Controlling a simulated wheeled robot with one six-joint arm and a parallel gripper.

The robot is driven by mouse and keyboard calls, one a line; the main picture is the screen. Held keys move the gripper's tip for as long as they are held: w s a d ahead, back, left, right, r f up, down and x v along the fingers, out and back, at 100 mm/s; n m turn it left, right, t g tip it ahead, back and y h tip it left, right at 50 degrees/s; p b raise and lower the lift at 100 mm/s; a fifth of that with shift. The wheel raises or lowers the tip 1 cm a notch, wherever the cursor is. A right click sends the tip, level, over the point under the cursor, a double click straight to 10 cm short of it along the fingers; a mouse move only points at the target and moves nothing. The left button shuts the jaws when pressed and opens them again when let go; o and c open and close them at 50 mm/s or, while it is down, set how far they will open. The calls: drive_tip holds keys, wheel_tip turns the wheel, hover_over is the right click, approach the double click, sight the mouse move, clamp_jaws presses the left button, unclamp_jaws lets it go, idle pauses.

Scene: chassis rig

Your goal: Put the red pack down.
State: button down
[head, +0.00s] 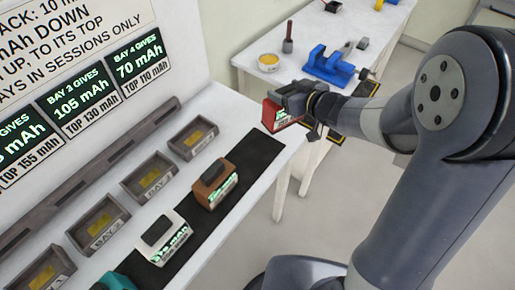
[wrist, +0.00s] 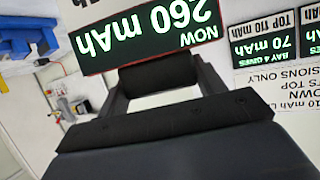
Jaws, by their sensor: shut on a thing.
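The red pack (head: 273,115) is in my gripper (head: 286,97), over or near the far right end of the white bench in the head view. In the wrist view, my gripper (wrist: 160,95) is shut on the black handle (wrist: 158,75) of the red pack. The pack's lit label (wrist: 145,35) reads 260 mAh NOW, upside down there. I cannot tell how high the pack hangs above the bench. Its underside is hidden.
A black mat (head: 256,158) on the bench holds a brown pack (head: 213,190), a white pack (head: 163,238) and a teal pack (head: 118,281). The mat's far end is bare. Several grey bays (head: 150,174) stand along the wall. A blue vise (head: 332,66) is on another table.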

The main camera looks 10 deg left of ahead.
drive_tip(key=s+a+r+n+g+y, duration=0.2)
drive_tip(key=s+a+r+n+g, duration=0.1)
drive_tip(key=a+r, duration=0.15)
wheel_tip(320, 180, down, 15)
drive_tip(key=s+a+n+b, duration=0.1)
drive_tip(key=s+a+b, duration=0.1)
drive_tip(key=b, duration=0.8)
drive_tip(key=shift+a+r+g, duration=0.15)
drive_tip(key=shift+a+g, duration=0.1)
drive_tip(key=shift+g, duration=0.15)
drive_tip(key=shift+c, duration=1.4)
unclamp_jaws()
